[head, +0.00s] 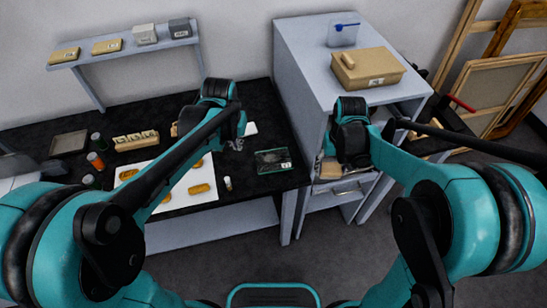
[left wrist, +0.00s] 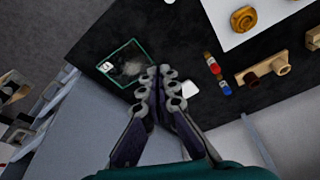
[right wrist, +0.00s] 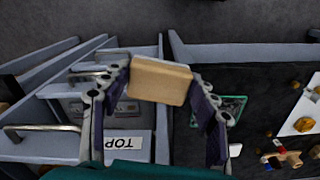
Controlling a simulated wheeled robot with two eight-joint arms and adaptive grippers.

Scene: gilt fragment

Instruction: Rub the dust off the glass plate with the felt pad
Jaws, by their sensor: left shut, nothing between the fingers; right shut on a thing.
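The glass plate (head: 273,160) lies flat on the black bench near its right end, with a green edge and a small white label. The left wrist view shows a pale dust patch on the plate (left wrist: 130,68). My left gripper (left wrist: 159,72) is shut and empty, above the bench just left of the plate in the head view. My right gripper (right wrist: 158,82) is shut on a tan block, seemingly the felt pad (right wrist: 160,80), right of the plate by the cabinet. The pad is apart from the plate. In the right wrist view, a finger partly hides the plate (right wrist: 234,106).
A grey cabinet (head: 300,75) carrying a wooden box (head: 366,68) stands at the right. An open drawer compartment with a TOP label (right wrist: 121,141) is near my right gripper. A white sheet (head: 177,187) with gilt pieces, small bottles (head: 96,160) and a white card (head: 250,128) occupy the bench.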

